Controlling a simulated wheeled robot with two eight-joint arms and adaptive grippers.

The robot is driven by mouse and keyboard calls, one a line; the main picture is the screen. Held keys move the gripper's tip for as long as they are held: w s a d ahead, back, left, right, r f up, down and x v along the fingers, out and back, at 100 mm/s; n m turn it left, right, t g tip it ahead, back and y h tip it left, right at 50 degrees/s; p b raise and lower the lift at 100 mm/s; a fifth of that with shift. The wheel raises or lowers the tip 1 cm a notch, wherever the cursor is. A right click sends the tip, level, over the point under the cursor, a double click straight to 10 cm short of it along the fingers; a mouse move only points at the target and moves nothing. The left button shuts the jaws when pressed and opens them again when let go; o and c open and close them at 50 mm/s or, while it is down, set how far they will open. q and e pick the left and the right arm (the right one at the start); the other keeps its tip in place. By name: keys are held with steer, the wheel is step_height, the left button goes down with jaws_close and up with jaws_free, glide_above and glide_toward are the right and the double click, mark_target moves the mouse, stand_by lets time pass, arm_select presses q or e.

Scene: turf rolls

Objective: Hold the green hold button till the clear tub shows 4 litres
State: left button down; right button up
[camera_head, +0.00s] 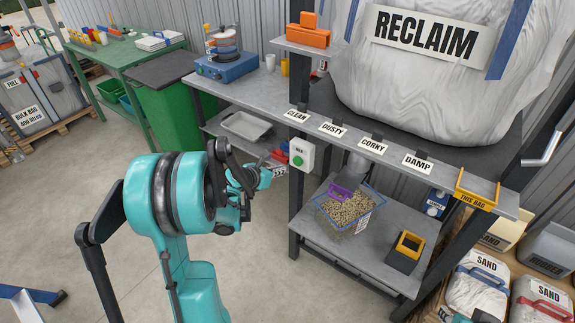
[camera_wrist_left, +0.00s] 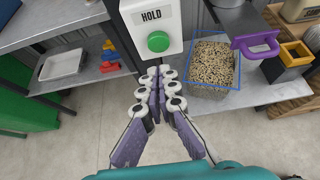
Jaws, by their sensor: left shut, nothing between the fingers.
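The green hold button (camera_wrist_left: 158,41) sits on a white box (camera_wrist_left: 150,18) marked HOLD; in the head view the button (camera_head: 298,160) shows on the front of the bench frame. The clear tub (camera_head: 345,228) stands on the lower shelf under a spout, with brown granules in it; it also shows in the wrist view (camera_wrist_left: 212,70). Its litre marks are too small to read. A purple handled piece (camera_head: 343,193) is at the tub's top. My left gripper (camera_wrist_left: 161,72) is shut and empty, just below the button and apart from it. My right gripper is out of view.
A large RECLAIM bag (camera_head: 425,60) hangs above the bench, with labels CLEAN, DUSTY, CORKY and DAMP along its edge. A yellow and black box (camera_head: 405,250) stands right of the tub. A white tray (camera_head: 246,126) lies on the left shelf.

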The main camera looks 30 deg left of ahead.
arm_select(q)
steer(key=v, duration=0.4)
steer(key=shift+f+p, duration=0.1)
steer(key=shift+p, duration=0.25)
stand_by(0.8)
steer(key=s+d+r+m+g, duration=0.2)
steer(key=s+d+m, duration=0.1)
steer(key=d+m, duration=0.5)
steer(key=s+d+r+m+g, duration=0.1)
steer(key=s+d+r+m, duration=0.25)
steer(key=d+m, duration=0.4)
steer(key=s+d+m+g, duration=0.1)
steer(key=s+d+m, duration=0.2)
steer(key=s+m, duration=0.4)
steer(key=s+d+m+y, duration=0.1)
steer(key=s+d+m, duration=0.2)
steer(key=s+m, duration=0.4)
steer(key=m, duration=0.5)
steer(key=shift+d+f+g, duration=0.25)
steer(key=shift+d+g, duration=0.15)
